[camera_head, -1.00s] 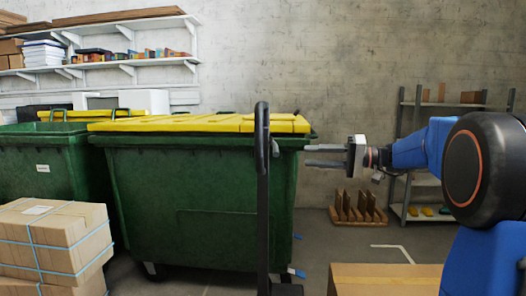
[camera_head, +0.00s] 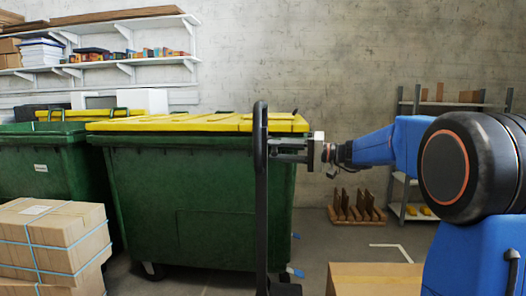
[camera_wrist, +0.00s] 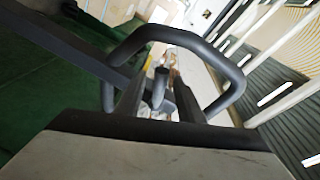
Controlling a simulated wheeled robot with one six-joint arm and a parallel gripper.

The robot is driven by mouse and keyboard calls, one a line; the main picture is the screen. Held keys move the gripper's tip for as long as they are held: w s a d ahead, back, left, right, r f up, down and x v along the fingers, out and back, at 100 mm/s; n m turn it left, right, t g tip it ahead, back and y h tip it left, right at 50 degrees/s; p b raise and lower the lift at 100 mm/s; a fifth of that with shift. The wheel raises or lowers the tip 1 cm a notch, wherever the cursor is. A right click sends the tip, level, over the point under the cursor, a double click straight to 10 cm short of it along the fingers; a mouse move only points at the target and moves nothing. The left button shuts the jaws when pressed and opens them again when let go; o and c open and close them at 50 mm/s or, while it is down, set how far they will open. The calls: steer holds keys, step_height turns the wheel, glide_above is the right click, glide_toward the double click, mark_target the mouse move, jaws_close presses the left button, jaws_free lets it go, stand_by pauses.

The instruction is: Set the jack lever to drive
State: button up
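The jack handle is a dark upright post with a closed loop (camera_head: 261,135) at its top, standing in front of a green bin. In the wrist view the loop (camera_wrist: 225,62) arches across the picture. A short dark lever (camera_wrist: 160,84) shows inside the loop, between my two fingers. My gripper (camera_head: 276,150) reaches in from the right at the loop's height, its tips at the handle. In the wrist view my gripper (camera_wrist: 158,100) has its fingers apart on either side of the lever. Contact with the lever cannot be told. The jack's lower body is mostly out of view.
Green bins with yellow lids (camera_head: 200,200) stand behind the handle. Strapped cartons (camera_head: 50,240) are at the lower left, and another carton (camera_head: 375,280) is at the bottom right. A low wooden rack (camera_head: 357,207) stands by the wall. Bare floor lies between.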

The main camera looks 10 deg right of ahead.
steer(key=shift+x, duration=2.6)
jaws_close()
